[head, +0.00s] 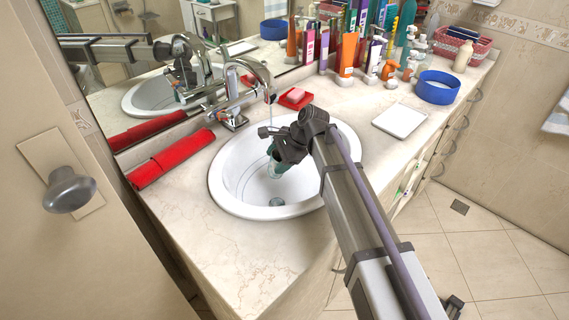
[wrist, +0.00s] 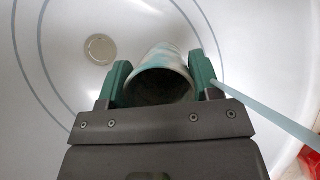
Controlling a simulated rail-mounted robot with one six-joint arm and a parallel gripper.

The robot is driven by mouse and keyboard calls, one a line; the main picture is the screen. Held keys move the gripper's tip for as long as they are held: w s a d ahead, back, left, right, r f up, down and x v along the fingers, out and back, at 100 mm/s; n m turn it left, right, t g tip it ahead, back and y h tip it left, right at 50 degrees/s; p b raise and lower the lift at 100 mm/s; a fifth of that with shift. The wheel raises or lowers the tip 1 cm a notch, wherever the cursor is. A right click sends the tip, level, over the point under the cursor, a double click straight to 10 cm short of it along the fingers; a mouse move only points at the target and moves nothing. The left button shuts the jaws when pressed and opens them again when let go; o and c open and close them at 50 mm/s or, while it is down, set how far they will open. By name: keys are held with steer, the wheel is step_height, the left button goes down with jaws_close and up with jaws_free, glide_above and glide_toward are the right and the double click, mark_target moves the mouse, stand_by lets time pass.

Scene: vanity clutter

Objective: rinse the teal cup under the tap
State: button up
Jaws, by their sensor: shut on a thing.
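My gripper (head: 279,153) is over the white basin (head: 232,186), below and in front of the tap (head: 250,84). In the wrist view its green fingers (wrist: 161,82) are shut on the sides of the teal cup (wrist: 164,58). The cup has pale and teal patches, and its dark open mouth faces the wrist camera. The cup (head: 279,168) is partly hidden by the gripper in the head view. A thin water stream (head: 270,116) falls from the spout. In the wrist view a pale blue streak (wrist: 262,114), probably this stream, passes right of the cup, beside the right finger.
A red soap dish (head: 296,98) sits behind the basin, and a rolled red towel (head: 172,158) lies left of it. Several bottles (head: 346,52), a white tray (head: 400,121) and a blue bowl (head: 437,88) stand to the right. The drain (wrist: 100,48) is clear of the cup.

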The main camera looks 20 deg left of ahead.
steer(key=shift+w, duration=0.15)
stand_by(0.4)
steer(key=shift+w+d, duration=0.15)
steer(key=shift+w, duration=0.3)
steer(key=shift+s+a, duration=0.25)
steer(key=shift+s, duration=0.35)
steer(key=shift+w, duration=0.15)
steer(key=shift+w+d, duration=0.25)
steer(key=shift+w, duration=0.2)
